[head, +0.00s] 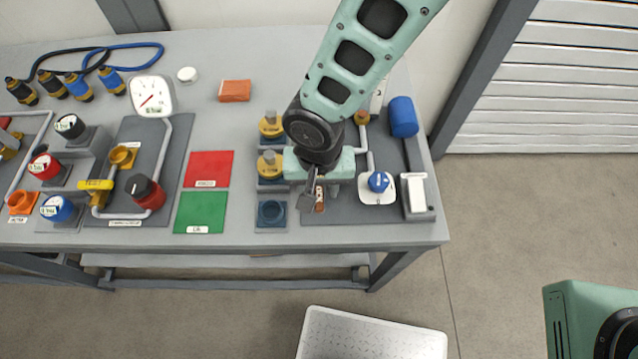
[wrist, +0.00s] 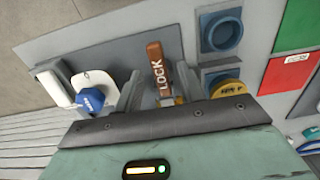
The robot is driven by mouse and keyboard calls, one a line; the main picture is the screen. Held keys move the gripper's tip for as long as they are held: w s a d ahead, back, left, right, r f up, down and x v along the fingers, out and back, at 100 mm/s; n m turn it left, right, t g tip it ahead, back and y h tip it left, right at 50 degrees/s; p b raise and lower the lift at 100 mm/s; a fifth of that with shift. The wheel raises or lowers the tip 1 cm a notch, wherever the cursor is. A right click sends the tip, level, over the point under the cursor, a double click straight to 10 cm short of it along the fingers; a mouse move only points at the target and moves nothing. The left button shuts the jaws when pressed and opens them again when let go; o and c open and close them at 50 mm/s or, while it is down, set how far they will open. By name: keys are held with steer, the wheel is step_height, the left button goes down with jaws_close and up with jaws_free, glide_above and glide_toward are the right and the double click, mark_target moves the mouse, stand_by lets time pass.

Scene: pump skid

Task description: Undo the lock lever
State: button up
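The lock lever (wrist: 157,66) is a brown-orange bar with the word LOCK on it, in the upper middle of the wrist view. In the head view a small part of the lever (head: 319,204) shows beneath my gripper. My gripper (head: 320,192) points down over the right-hand panel of the bench. Its two grey fingers stand apart on either side of the lever in the wrist view, with visible gaps, so it is open and holds nothing. The lever's near end and pivot are partly hidden by the gripper body.
A blue knob (head: 379,182) on a white plate and a white-topped block (head: 416,194) stand to the right. A blue socket (head: 271,213) and yellow-capped parts (head: 270,163) are close on the left. Red (head: 208,169) and green (head: 201,211) mats lie farther left.

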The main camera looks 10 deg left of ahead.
steer(key=shift+f, duration=0.4)
steer(key=shift+c, duration=0.3)
jaws_close()
